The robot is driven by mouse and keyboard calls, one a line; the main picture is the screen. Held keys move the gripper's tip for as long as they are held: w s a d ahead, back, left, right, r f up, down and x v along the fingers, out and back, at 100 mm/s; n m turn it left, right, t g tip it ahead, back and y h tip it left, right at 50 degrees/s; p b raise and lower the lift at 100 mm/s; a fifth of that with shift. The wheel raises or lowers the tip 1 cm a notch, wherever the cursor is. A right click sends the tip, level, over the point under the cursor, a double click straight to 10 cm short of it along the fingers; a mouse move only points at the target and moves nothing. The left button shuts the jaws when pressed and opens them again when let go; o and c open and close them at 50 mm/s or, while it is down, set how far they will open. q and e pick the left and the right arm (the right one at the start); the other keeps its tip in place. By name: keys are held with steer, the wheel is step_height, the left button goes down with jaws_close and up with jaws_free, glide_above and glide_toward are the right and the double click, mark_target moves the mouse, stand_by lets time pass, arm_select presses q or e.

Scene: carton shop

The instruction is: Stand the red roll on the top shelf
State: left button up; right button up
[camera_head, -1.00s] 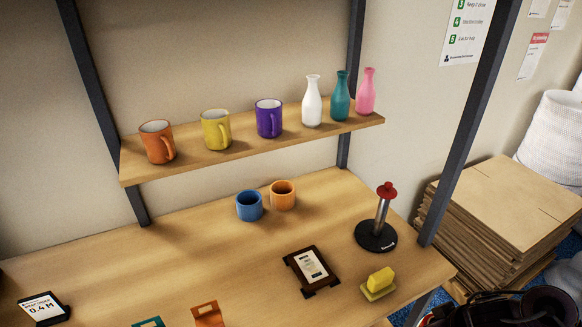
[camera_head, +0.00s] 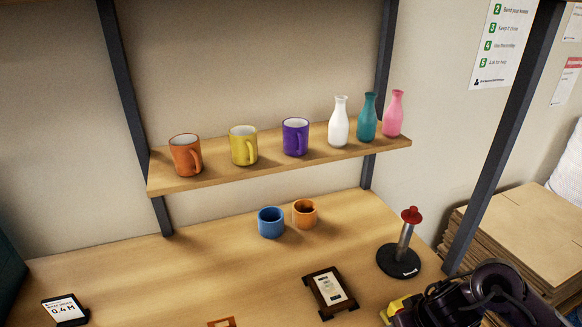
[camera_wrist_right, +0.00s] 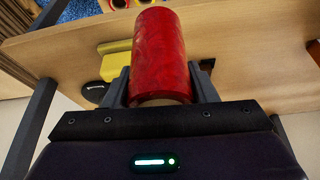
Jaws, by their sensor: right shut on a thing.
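The red roll (camera_wrist_right: 158,55) shows in the right wrist view, held between the two fingers of my right gripper (camera_wrist_right: 160,88). My right gripper is shut on it. In the head view my right arm comes in at the lower right, and the roll does not show there. A wooden shelf (camera_head: 270,162) above the bench carries orange, yellow and purple mugs on its left and middle, and white, teal and pink bottles on its right. My left gripper is not in view.
On the bench (camera_head: 180,270) are a blue cup (camera_head: 271,222), an orange cup (camera_head: 305,213), a black stand with a red knob (camera_head: 402,250), a framed device (camera_head: 329,291) and a 0.4 M sign (camera_head: 65,309). Dark posts (camera_head: 505,140) flank the shelf. Stacked cardboard (camera_head: 530,230) stands at right.

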steer(key=w+a+r, duration=0.5)
steer(key=a+r, duration=0.3)
steer(key=a, duration=0.1)
steer(key=shift+s+d+r+m+h, duration=0.5)
steer(key=shift+s+d+r+m, duration=0.7)
steer(key=shift+r, duration=1.25)
step_height(320, 180, down, 7)
steer(key=b, duration=0.6)
steer(key=shift+w+b, duration=0.2)
steer(key=shift+b, duration=0.2)
steer(key=shift+a+r, duration=0.1)
